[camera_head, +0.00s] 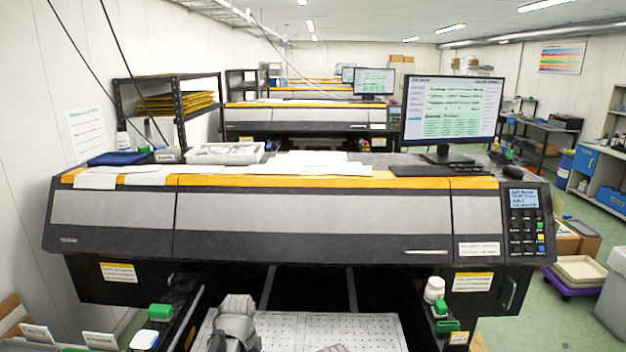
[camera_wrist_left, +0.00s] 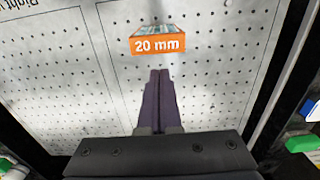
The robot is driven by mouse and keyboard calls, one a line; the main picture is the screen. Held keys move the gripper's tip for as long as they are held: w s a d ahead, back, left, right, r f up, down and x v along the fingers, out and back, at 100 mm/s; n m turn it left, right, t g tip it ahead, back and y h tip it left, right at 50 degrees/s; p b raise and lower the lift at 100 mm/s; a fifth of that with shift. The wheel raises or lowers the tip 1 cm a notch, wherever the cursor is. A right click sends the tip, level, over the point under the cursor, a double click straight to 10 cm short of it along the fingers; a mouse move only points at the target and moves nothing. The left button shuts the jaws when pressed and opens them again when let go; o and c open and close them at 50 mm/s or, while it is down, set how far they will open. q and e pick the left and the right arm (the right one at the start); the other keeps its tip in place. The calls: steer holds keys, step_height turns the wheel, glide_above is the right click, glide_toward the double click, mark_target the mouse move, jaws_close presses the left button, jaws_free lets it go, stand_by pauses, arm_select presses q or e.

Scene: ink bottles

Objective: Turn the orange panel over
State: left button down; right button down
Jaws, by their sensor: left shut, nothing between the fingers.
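The orange panel (camera_wrist_left: 157,45) is marked "20 mm" in white and shows at the upper middle of the left wrist view. Behind its front face there is a narrow greyish block-like part. It is on or just above the white perforated board (camera_wrist_left: 215,100); I cannot tell which. My left gripper (camera_wrist_left: 160,73) is shut and empty, with its dark fingertips pointing at the panel and a small gap seen between them. In the head view only a grey part of my left arm shows at the bottom, and the panel is not seen. My right gripper is not seen.
The perforated board (camera_head: 340,330) lies below a large printer (camera_head: 310,225). Dark rails border the board. A monitor (camera_head: 450,110) stands on the printer.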

arm_select(q)
steer(key=shift+f, duration=0.15)
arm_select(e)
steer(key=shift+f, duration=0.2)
